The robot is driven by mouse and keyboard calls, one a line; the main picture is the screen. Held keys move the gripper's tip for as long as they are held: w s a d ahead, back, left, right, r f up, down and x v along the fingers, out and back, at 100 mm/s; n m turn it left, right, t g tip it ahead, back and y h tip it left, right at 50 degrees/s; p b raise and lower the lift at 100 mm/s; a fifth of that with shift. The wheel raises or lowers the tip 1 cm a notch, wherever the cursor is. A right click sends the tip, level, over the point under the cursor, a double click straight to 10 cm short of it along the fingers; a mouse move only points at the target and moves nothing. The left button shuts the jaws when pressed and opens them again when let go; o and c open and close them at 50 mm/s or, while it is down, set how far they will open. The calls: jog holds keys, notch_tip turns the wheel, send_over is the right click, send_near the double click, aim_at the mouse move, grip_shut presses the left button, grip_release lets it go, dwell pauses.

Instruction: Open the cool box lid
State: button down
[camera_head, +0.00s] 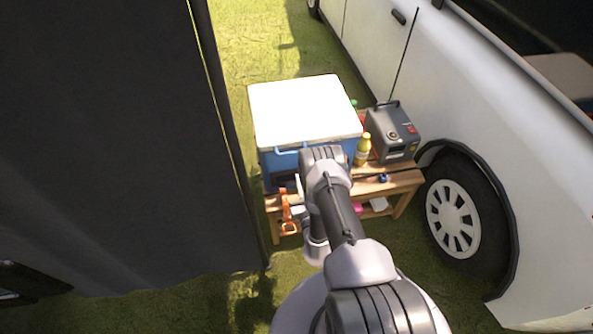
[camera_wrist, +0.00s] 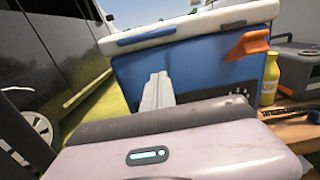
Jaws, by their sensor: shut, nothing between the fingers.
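The cool box (camera_head: 270,168) has a blue body and a white lid (camera_head: 303,108). It stands on a wooden bench, and the lid lies flat over it, shut. A blue handle (camera_head: 290,149) runs along the lid's front edge; it also shows in the wrist view (camera_wrist: 165,34). In the wrist view an orange piece (camera_wrist: 248,44) shows at the right of the blue front (camera_wrist: 200,68). My gripper (camera_wrist: 158,90) is shut and empty, its pale fingers in front of the blue body and below the handle. In the head view my arm hides most of it.
A yellow bottle (camera_head: 362,150) and a grey device (camera_head: 392,130) stand right of the box on the bench (camera_head: 400,184). An orange item (camera_head: 288,215) is at the bench's front left. A white vehicle (camera_head: 480,90) is at right, a dark panel (camera_head: 110,150) at left.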

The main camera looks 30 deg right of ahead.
jog(key=w+d+r+b, duration=0.1)
jog(key=w+r+b, duration=0.1)
jog(key=w+r, duration=0.2)
jog(key=shift+w, duration=0.35)
jog(key=shift+d, duration=0.1)
